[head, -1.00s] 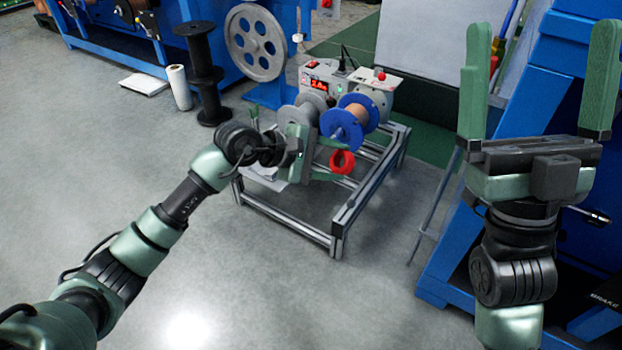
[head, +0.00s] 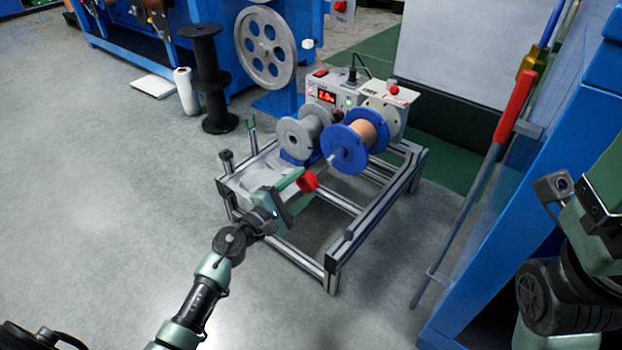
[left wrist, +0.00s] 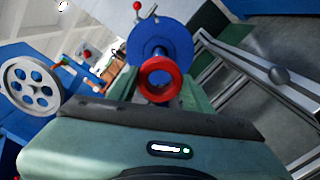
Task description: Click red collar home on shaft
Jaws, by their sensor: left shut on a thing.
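My left gripper (head: 297,188) is shut on the red collar (head: 308,181), holding it in the air at its fingertips. The blue spool (head: 343,150) has a thin pale shaft (head: 332,159) sticking out toward me. In the head view the collar is below and left of the shaft end, apart from it. In the left wrist view the collar (left wrist: 161,97) faces the blue spool (left wrist: 160,38) and overlaps its lower part; the shaft is not clear through the hole. My right gripper (head: 605,185) is cut off at the right edge; its fingertips are hidden.
A grey spool (head: 302,131) sits left of the blue one on the metal frame (head: 345,250). Behind is a control box (head: 325,92) with a red display. A green fork post (head: 250,132) stands at the frame's left. A blue machine frame (head: 500,235) bounds the right.

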